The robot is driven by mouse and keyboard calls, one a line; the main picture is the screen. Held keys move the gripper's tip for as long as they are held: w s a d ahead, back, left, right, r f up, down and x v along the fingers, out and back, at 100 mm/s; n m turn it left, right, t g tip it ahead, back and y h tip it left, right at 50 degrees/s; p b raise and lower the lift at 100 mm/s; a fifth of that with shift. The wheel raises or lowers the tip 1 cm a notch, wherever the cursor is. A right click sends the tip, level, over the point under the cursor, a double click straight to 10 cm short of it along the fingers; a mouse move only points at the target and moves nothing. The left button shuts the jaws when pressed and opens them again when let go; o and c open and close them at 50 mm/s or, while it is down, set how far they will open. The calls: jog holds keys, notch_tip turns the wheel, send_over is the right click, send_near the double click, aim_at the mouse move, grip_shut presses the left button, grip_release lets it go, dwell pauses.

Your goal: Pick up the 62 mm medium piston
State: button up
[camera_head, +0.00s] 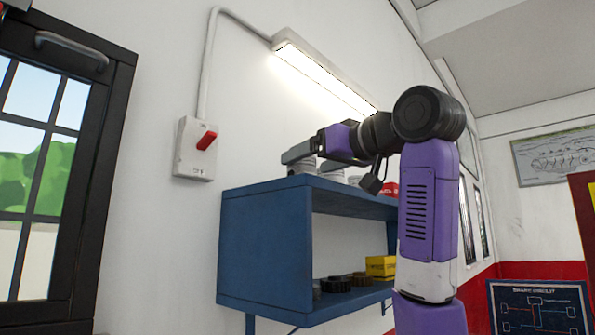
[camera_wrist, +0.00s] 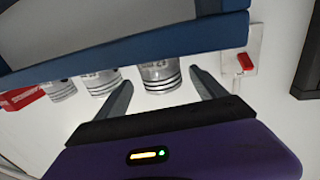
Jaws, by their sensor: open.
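Three silvery ringed pistons show in the wrist view, which looks upside down: a near piston (camera_wrist: 160,73), a middle piston (camera_wrist: 102,81) and a farther piston (camera_wrist: 61,89). They stand in a row on the top board of the blue shelf (camera_wrist: 130,57). Their markings are too blurred to read, so I cannot tell which is the 62 mm medium one. My gripper (camera_wrist: 160,78) is open. Its fingers point to either side of the near piston, with gaps on both sides. In the head view my gripper (camera_head: 300,155) is at the shelf top's left end, partly covering a piston (camera_head: 303,168).
A red item (camera_head: 390,190) lies farther along the shelf top. The lower board holds a yellow box (camera_head: 380,266) and several dark round parts (camera_head: 335,284). A grey switch box (camera_head: 195,149) with a red lever is on the wall left of the shelf.

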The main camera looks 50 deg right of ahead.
aim_at(296, 164)
jog(key=w+p, duration=0.2)
jog(key=w, duration=0.1)
jog(key=w+p, duration=0.1)
jog(key=w, duration=0.1)
jog(key=shift+w+d+r, duration=0.1)
jog(key=shift+d+r, duration=0.2)
jog(key=shift+d, duration=0.05)
jog(key=shift+w+f, duration=0.1)
jog(key=shift+w, duration=0.3)
jog(key=c, duration=1.7)
jog(key=shift+s, duration=0.1)
grip_shut()
